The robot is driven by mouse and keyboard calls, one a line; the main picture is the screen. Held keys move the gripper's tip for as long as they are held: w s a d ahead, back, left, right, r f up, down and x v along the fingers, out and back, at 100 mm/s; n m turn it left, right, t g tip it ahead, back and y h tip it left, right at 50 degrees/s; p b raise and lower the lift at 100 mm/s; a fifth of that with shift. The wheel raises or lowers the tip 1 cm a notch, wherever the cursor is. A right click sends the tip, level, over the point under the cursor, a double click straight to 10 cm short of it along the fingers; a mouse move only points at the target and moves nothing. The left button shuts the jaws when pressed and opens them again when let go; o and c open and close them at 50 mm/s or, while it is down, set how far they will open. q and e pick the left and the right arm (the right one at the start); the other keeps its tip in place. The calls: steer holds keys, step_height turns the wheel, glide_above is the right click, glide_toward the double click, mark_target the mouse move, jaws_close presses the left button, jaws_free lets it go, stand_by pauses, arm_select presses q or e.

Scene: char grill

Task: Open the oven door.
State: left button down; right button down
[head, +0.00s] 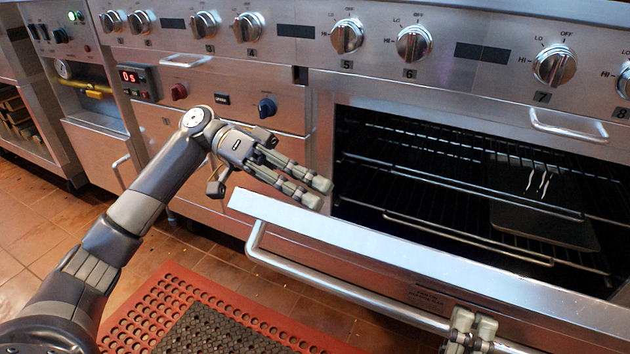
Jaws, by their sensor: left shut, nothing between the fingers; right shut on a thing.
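The stainless steel oven door (400,254) is tilted down, partly open, and the oven's dark inside with its wire racks (440,190) shows behind it. A long bar handle (345,296) runs along the door's front. My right gripper (468,334) is at the bottom edge of the picture, closed around the bar handle; only its fingers show. My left gripper (318,192) is shut and empty, above the door's left top corner and in front of the oven opening's left side.
A dark tray (545,215) lies on a rack in the oven. Several knobs (347,36) line the panel above. A control panel with a red display (130,77) is at left. A red perforated mat (150,300) lies on the tiled floor.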

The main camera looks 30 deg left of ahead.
arm_select(q)
steer(key=shift+s+d+f+g, duration=0.15)
steer(key=shift+s+f+g, duration=0.25)
steer(key=shift+s+f, duration=0.35)
arm_select(e)
steer(key=shift+w+d+r, duration=0.1)
steer(key=shift+w+r, duration=0.15)
steer(key=shift+w, duration=0.05)
arm_select(q)
steer(key=shift+s+r, duration=0.1)
arm_select(e)
steer(key=c, duration=1.5)
jaws_free()
steer(key=shift+s, duration=0.1)
